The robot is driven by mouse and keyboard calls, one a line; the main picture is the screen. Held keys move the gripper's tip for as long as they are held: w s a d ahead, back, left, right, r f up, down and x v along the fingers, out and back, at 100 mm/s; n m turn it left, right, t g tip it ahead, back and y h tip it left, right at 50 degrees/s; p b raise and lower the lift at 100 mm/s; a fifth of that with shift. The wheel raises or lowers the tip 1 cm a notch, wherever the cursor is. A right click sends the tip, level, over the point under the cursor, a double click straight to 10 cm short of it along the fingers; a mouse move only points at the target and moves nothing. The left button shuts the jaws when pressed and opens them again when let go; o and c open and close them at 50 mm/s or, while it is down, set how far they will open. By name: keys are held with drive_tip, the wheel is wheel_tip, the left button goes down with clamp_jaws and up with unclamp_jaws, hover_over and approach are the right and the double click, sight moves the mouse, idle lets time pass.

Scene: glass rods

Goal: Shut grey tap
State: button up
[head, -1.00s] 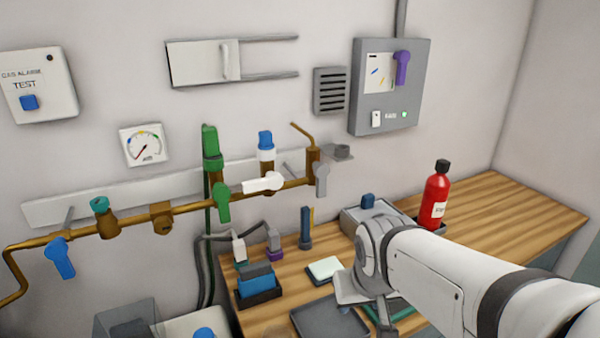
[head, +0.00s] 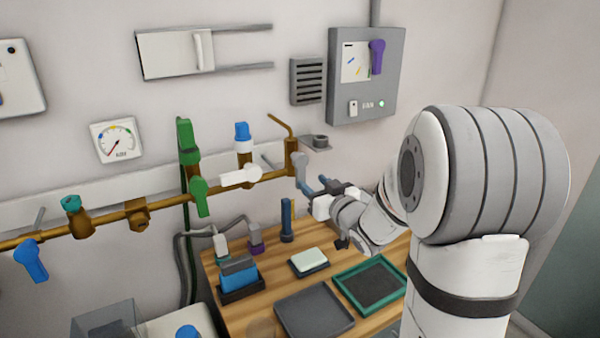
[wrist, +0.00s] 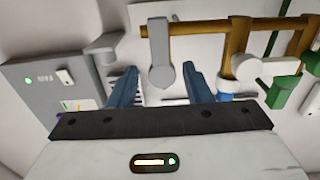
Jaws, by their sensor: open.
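The grey tap (head: 301,168) is at the right end of the brass pipe on the wall. Its lever hangs down, crosswise to the pipe. My gripper (head: 314,185) is just right of and below the lever in the head view, its blue fingers pointing at it. In the wrist view the grey tap (wrist: 162,72) shows between the two spread fingers (wrist: 160,85). The jaws are open and hold nothing. I cannot tell whether a finger touches the lever.
Along the brass pipe (head: 110,222) are a white lever (head: 240,177), a green lever (head: 200,196) and a blue lever (head: 30,261). A small grey shelf (head: 318,142) and a grey switch box (head: 366,90) are nearby. Trays (head: 314,309) lie on the bench below.

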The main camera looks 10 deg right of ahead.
sight(302, 173)
drive_tip(key=p+x, duration=0.1)
drive_tip(key=x, duration=0.6)
drive_tip(key=shift+w+a, duration=0.1)
drive_tip(key=shift+w, duration=0.1)
drive_tip(key=shift+c, duration=0.6)
clamp_jaws()
